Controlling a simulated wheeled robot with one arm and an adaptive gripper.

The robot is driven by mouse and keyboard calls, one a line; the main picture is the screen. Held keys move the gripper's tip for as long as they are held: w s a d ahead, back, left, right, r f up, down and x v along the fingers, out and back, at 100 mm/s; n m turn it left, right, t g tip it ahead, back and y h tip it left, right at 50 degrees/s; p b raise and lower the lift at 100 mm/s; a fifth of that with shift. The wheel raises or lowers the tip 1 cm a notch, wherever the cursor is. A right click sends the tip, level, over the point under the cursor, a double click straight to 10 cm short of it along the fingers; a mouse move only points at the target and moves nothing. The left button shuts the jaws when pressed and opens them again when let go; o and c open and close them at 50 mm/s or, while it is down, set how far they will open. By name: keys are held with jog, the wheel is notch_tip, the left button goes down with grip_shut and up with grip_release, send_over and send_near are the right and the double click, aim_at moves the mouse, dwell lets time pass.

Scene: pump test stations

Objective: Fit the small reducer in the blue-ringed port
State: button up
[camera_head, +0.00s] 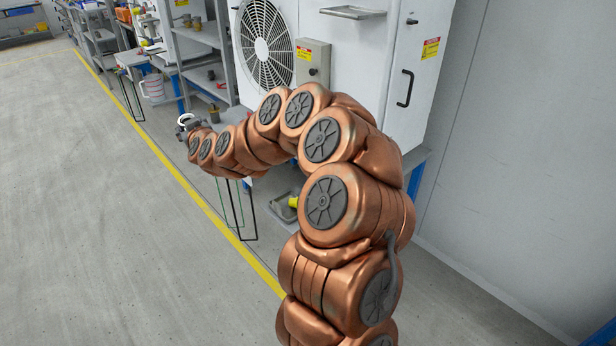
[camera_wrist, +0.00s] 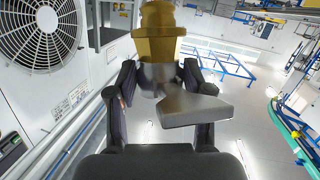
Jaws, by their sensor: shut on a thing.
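My gripper (camera_wrist: 160,74) is shut on a fitting with a brass-coloured, stepped upper part (camera_wrist: 158,38) and a grey metal lower part (camera_wrist: 188,106). The fitting stands up between the two dark fingers, and its brass end points to the top of the wrist view. I cannot tell for certain whether it is the small reducer. In the head view my gripper (camera_head: 186,124) is small, at the far end of the outstretched arm, in front of the grey shelving. I cannot make out a blue-ringed port in either view.
A white cabinet (camera_head: 385,60) with a round fan grille (camera_head: 264,44) stands right of my gripper; the grille also shows in the wrist view (camera_wrist: 38,35). A grey shelf rack (camera_head: 205,62) is behind. Open floor (camera_head: 90,200) lies left of the yellow line.

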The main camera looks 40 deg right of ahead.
jog(key=s+d+f+n+t+h+b, duration=0.2)
jog(key=s+d+f+h+b, duration=0.2)
jog(key=d+b, duration=0.6)
jog(key=s+d+f+n+t+h+b, duration=0.2)
jog(key=s+d+f+h+b, duration=0.1)
jog(key=s+d+f+b, duration=0.3)
jog(key=s+d+f+n+t+h+b, duration=0.2)
jog(key=s+d+f+h+b, duration=0.2)
jog(key=s+d+b, duration=0.4)
jog(key=shift+d+f+n+t+h+b, duration=0.3)
jog(key=shift+d+f+b, duration=0.15)
jog(key=shift+d+b, duration=2.8)
jog(key=shift+d+f+b, duration=0.1)
jog(key=shift+f+b, duration=0.05)
jog(key=shift+b, duration=0.45)
jog(key=shift+s+d, duration=0.1)
jog(key=shift+d, duration=1.15)
dwell(0.5)
